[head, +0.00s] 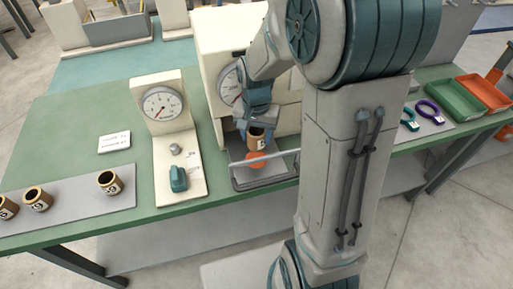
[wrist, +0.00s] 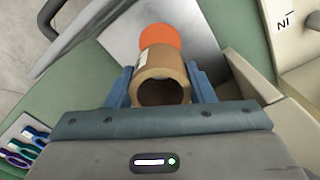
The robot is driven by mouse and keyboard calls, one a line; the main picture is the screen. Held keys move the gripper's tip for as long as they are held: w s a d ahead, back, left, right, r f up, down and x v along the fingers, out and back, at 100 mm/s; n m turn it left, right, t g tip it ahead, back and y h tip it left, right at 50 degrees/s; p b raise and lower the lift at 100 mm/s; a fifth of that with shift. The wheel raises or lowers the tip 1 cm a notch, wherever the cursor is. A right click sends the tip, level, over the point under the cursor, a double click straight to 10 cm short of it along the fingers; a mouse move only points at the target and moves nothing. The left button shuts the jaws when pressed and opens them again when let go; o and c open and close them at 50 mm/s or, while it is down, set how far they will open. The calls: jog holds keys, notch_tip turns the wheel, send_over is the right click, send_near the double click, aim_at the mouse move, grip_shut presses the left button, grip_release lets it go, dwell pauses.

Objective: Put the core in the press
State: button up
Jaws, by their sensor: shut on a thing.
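My gripper (wrist: 160,92) is shut on a brown cylindrical core (wrist: 162,62), which has a dark hollow middle and a pale label. In the head view the core (head: 257,139) is held upright below my gripper (head: 257,122), in front of the cream press (head: 219,60) with the dial. An orange round pad (head: 256,159) lies just below the core; it also shows beyond the core in the wrist view (wrist: 161,37). The pad is on the grey plate (head: 243,180) of the press. Whether the core touches the pad I cannot tell.
Several other cores (head: 110,182) stand on a grey strip at the left. A gauge stand (head: 161,103) with a teal knob stands left of the press. A grey bar (head: 262,158) crosses the press front.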

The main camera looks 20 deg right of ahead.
aim_at(256, 150)
jog(key=shift+f, duration=3.35)
jog(key=shift+f, duration=0.15)
jog(key=o, duration=0.9)
jog(key=shift+o, duration=0.2)
